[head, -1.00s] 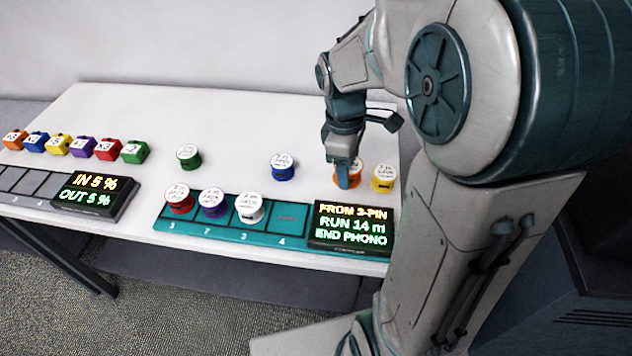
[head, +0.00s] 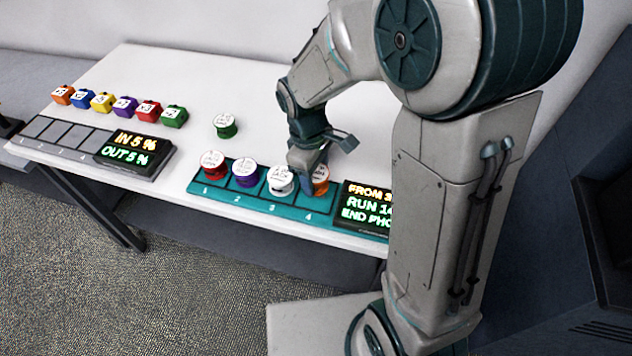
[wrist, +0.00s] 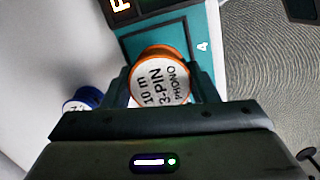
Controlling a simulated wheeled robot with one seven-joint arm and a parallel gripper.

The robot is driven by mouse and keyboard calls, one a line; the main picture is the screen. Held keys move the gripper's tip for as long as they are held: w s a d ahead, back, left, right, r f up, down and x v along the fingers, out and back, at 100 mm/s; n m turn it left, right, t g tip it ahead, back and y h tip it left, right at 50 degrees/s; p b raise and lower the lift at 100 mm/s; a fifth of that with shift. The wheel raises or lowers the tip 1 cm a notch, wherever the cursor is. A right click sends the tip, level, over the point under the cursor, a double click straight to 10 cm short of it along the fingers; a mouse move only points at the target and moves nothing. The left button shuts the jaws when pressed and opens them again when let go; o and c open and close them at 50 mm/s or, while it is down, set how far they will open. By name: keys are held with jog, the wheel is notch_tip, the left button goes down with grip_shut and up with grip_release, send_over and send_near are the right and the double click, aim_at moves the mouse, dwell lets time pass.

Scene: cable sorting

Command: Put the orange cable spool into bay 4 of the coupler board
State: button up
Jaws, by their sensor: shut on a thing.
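The orange cable spool (head: 320,180) is held in my gripper (head: 308,170) over the fourth bay of the teal coupler board (head: 262,202). In the wrist view the spool (wrist: 163,82) sits between the two fingers, its white label reading 10 m, 3-PIN, PHONO. The bay's printed 4 (wrist: 202,47) shows beside it. I cannot tell whether the spool's underside touches the bay floor. Bays 1 to 3 hold a red spool (head: 213,164), a purple spool (head: 245,174) and a white spool (head: 281,180).
The board's display (head: 366,209) stands just right of bay 4. A green spool (head: 225,126) stands behind the board. A blue spool (wrist: 82,100) shows in the wrist view. Several coloured blocks (head: 123,106) stand in a row at left, behind another display board (head: 130,148).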

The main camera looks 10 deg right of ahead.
aim_at(316, 185)
jog(key=shift+f, duration=1.85)
jog(key=shift+f, duration=0.1)
jog(key=shift+f, duration=0.15)
jog(key=o, duration=1)
jog(key=shift+r, duration=0.2)
